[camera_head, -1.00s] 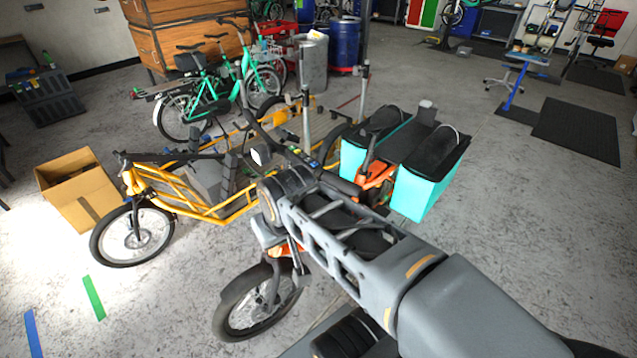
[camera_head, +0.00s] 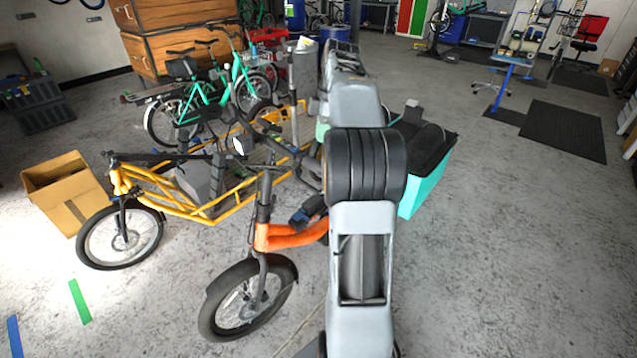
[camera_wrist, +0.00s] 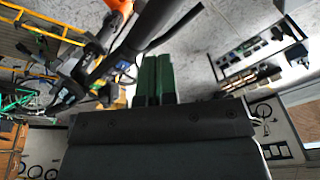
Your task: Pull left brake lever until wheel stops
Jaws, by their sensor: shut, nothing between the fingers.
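The orange cargo bike (camera_head: 285,238) stands in the middle of the head view, its front wheel (camera_head: 245,300) on the floor. My arm covers part of its handlebar and rear. In the wrist view a thick black handlebar grip (camera_wrist: 138,38) runs diagonally, with a thin dark lever-like bar (camera_wrist: 178,30) beside it. I cannot tell for sure that this is the left brake lever. My gripper (camera_wrist: 154,62) shows two green fingers side by side, shut and empty, just below the bar in the picture. Contact is unclear. The head view does not show the fingers clearly.
A yellow cargo bike (camera_head: 180,190) stands close on the left, with a cardboard box (camera_head: 68,192) beside it. A teal pannier (camera_head: 425,180) hangs at the orange bike's rear. Green bikes (camera_head: 205,95) stand behind.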

